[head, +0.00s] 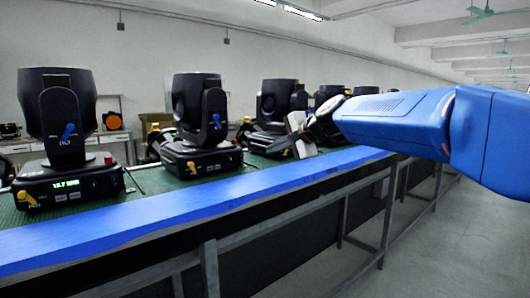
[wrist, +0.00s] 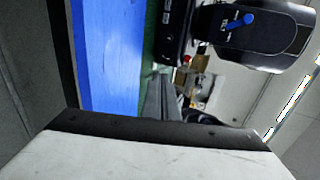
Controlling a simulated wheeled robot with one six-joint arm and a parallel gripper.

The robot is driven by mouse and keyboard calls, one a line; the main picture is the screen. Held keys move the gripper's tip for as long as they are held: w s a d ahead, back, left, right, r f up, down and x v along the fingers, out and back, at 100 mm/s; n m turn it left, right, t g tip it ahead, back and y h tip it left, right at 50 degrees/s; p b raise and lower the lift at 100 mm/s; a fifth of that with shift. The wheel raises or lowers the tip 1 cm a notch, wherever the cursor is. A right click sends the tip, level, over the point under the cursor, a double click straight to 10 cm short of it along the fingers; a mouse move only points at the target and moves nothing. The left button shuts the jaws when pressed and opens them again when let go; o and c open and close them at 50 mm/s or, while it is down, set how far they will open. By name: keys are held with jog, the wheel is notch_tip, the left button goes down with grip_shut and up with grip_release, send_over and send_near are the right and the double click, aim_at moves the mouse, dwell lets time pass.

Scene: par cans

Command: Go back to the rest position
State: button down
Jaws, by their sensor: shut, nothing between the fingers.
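My gripper (head: 290,142) is at the end of my blue arm in the head view, by the blue edge of the bench and in front of the row of black stage lights. In the wrist view its grey fingers (wrist: 160,100) are together with nothing between them. The nearest lights in the head view are one at the left (head: 66,125) with a green display and one left of centre (head: 200,105). Another light (head: 277,100) stands behind my gripper, its base partly hidden. One light (wrist: 250,35) shows sideways in the wrist view, apart from the fingers.
The long bench has a blue front rail (head: 170,207) and a green top, on grey metal legs (head: 210,268). More lights stand farther along it, partly hidden by my arm. The floor (head: 440,240) at the right is clear. Shelving with an orange round item (head: 113,122) stands behind.

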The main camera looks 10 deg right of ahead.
jog(key=s+d+f+n+g+h, duration=0.2)
jog(key=s+d+f, duration=0.3)
jog(key=s+f, duration=0.5)
jog(key=s+d+f+n+g+h, duration=0.2)
jog(key=s+d+f+n, duration=0.3)
jog(key=s+f, duration=0.6)
jog(key=s+d+f+n+g+h, duration=0.2)
jog(key=s+d+f, duration=0.5)
jog(key=s, duration=1.5)
notch_tip(320, 180, down, 4)
jog(key=shift+n+h, duration=0.6)
jog(key=shift+n, duration=0.5)
jog(key=shift+d, duration=0.1)
